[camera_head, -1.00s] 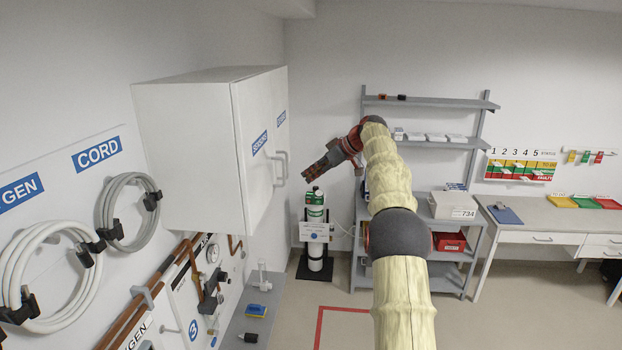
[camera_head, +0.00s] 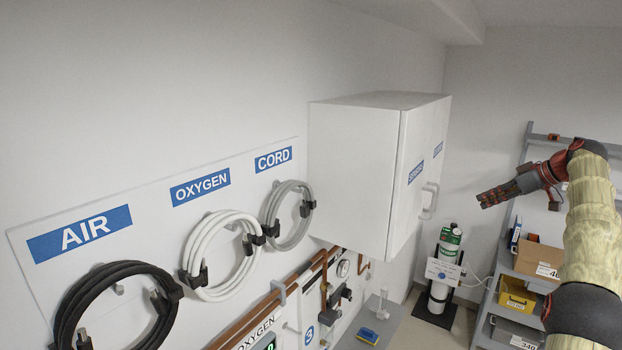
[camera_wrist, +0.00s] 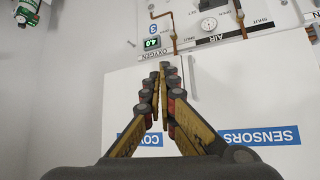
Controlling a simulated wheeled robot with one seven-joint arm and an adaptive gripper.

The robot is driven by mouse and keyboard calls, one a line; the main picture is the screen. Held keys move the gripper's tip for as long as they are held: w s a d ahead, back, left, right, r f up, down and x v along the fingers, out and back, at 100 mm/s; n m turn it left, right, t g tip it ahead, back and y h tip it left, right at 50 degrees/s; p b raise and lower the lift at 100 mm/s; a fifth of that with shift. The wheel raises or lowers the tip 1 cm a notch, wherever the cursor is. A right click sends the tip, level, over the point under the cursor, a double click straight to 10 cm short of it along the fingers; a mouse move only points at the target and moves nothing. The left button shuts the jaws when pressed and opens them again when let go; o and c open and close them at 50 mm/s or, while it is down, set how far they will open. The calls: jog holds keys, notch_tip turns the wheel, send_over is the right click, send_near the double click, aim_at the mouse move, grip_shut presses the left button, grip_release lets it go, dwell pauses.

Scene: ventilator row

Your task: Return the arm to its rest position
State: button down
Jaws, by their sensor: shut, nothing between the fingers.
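My gripper (camera_head: 497,194) is at the right of the head view, at the end of my raised, bent arm. It points left toward the white wall cabinet (camera_head: 352,165) and touches nothing there. In the wrist view my gripper (camera_wrist: 161,75) shows its two fingers closed together at the tips, with nothing between them. Behind the fingers the wrist view shows the white cabinet (camera_wrist: 215,92) with its SENSORS label upside down.
Coiled hoses labelled AIR (camera_head: 110,300), OXYGEN (camera_head: 220,255) and CORD (camera_head: 287,215) hang on the left wall. A green and white cylinder (camera_head: 441,275) stands past the cabinet. A grey shelf (camera_head: 532,275) with boxes is near my arm at right.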

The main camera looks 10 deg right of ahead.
notch_tip(320, 180, down, 14)
jog(key=s+d+m+g+h+b, duration=0.1)
jog(key=s+d+m+g+h, duration=0.15)
jog(key=m, duration=0.55)
jog(key=s+a+f+n+b, duration=0.1)
jog(key=s+a+f+b, duration=0.8)
jog(key=s+a, duration=0.4)
jog(key=s+a+f+n+h+b, duration=0.1)
jog(key=s+a+f+b, duration=0.8)
jog(key=s+a, duration=0.5)
jog(key=s+a+f+n+b, duration=0.1)
jog(key=s+a+f+b, duration=0.8)
jog(key=a, duration=1)
jog(key=shift+s+a+f+h, duration=0.4)
jog(key=shift+s+f, duration=1.3)
jog(key=shift+s, duration=0.65)
